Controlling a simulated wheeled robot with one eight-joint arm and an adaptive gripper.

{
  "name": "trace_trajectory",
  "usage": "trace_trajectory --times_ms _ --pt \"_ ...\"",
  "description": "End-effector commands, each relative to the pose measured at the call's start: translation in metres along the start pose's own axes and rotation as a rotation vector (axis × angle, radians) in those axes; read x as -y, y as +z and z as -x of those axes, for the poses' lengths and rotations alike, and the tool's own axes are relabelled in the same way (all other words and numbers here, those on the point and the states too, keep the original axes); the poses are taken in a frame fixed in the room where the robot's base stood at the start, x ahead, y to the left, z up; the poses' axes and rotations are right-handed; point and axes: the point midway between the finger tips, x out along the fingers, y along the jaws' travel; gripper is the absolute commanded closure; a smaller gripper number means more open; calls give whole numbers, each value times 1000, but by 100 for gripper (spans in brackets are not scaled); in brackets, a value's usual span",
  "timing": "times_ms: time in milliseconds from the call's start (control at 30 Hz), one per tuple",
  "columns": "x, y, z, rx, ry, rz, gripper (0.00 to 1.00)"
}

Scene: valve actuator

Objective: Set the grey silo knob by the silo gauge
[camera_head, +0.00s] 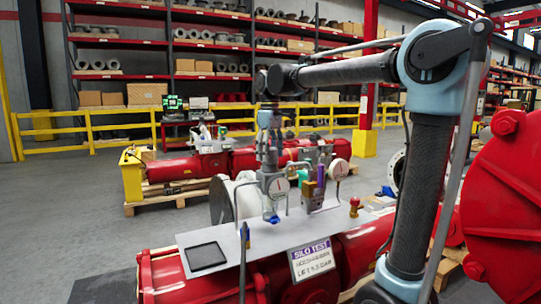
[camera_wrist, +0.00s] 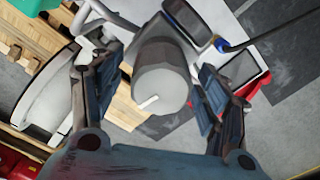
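The grey knob (camera_wrist: 162,88) is a rounded cylinder with a white pointer line, in the middle of the wrist view. My gripper (camera_wrist: 158,84) is open, with one finger on each side of the knob and a visible gap to each. In the head view my gripper (camera_head: 268,162) points down over the valve assembly and hides the knob. A sign (camera_head: 312,259) reads "SILO TEST", with smaller lines hard to read.
The assembly stands on a grey plate (camera_head: 225,240) above a red actuator body (camera_head: 185,276). A black tray (camera_head: 206,256) lies on the plate's left. A purple-and-brass valve (camera_head: 315,186) stands close right of the left gauge. A large red flange (camera_head: 505,210) is at right.

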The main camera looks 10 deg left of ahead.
Motion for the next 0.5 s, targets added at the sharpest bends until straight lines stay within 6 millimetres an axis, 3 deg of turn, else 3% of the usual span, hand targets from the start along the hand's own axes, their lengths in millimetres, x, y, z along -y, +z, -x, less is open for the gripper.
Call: trace_trajectory --times_ms 33,200,500 --pt "0 0 0 0 0 0 41" --pt "0 0 0 0 0 0 76" --pt "-1 0 0 0 1 73 75"
